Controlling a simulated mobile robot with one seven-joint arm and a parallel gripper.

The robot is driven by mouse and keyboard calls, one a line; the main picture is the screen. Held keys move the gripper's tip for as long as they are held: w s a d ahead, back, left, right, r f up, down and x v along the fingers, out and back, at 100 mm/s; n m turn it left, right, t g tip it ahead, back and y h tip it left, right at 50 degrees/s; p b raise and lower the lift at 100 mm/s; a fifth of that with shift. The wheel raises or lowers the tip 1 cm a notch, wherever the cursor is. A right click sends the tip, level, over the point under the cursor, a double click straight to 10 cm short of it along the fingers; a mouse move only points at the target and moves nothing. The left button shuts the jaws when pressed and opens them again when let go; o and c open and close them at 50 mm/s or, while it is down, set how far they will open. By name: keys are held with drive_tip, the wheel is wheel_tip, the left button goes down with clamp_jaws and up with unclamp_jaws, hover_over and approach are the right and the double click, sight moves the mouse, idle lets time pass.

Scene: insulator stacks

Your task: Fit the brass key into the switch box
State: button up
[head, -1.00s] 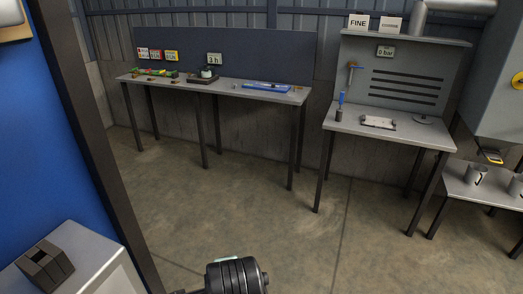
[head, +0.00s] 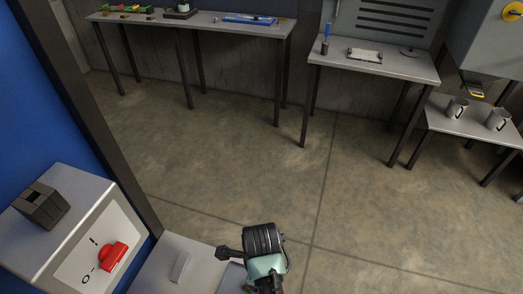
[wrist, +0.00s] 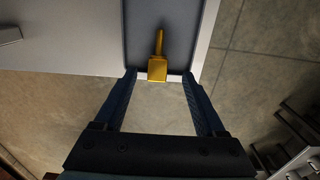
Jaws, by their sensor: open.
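The brass key (wrist: 157,66) lies on a dark grey recessed tray (wrist: 185,20) in the wrist view, its square head towards me and its thin shaft pointing away. My gripper (wrist: 159,74) is open, with one fingertip on each side of the key's head and a gap on both sides. Whether the tips are level with the key or above it, I cannot tell. The switch box (head: 125,212) stands at lower left in the head view, with a red knob (head: 113,256) on its sloped face and a dark slotted block (head: 42,205) on top. The key is hidden in the head view.
A pale cabinet top (head: 165,250) with a raised handle (head: 181,267) lies beside the switch box. A dark post (head: 95,130) rises behind the box. Work tables (head: 205,20) stand far back, and mugs (head: 457,108) sit on a low table at right. The floor between is clear.

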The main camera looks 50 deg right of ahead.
wheel_tip(320, 180, down, 5)
drive_tip(key=shift+s+a+r, duration=0.15)
drive_tip(key=shift+r, duration=0.05)
clamp_jaws()
idle(0.3)
